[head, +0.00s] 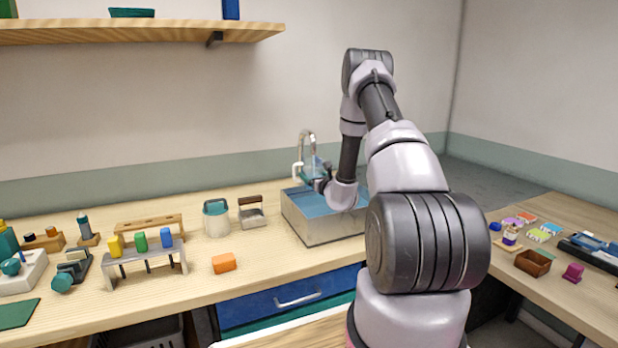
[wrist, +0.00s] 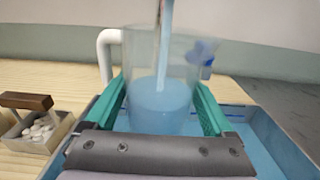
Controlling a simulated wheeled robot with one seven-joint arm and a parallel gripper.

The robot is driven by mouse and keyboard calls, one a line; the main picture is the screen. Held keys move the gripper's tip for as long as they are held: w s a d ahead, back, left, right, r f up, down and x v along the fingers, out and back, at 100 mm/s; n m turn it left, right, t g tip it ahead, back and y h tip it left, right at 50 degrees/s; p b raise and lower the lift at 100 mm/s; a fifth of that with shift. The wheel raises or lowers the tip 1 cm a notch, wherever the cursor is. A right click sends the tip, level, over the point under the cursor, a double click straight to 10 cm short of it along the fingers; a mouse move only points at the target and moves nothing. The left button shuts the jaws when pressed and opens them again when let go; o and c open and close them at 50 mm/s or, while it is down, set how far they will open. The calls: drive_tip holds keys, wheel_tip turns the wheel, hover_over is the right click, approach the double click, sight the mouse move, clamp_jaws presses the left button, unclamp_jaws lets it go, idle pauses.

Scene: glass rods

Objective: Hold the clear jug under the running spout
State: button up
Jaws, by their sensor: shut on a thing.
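The clear jug (wrist: 137,58) stands upright between the green fingers of my gripper (wrist: 160,92), which is shut on it. A pale blue stream (wrist: 164,45) falls into the jug. Blue water (wrist: 160,105) fills about the lower half of the jug. The curved metal spout (head: 306,133) rises behind the sink (head: 318,232) in the head view. My gripper (head: 313,180) shows small there, over the sink and below the spout.
Left of the sink are a handled box (head: 252,215) with white pieces, a pale canister (head: 215,222) and an orange block (head: 224,263).

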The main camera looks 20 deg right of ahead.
drive_tip(key=s, duration=1.4)
drive_tip(key=shift+d, duration=0.2)
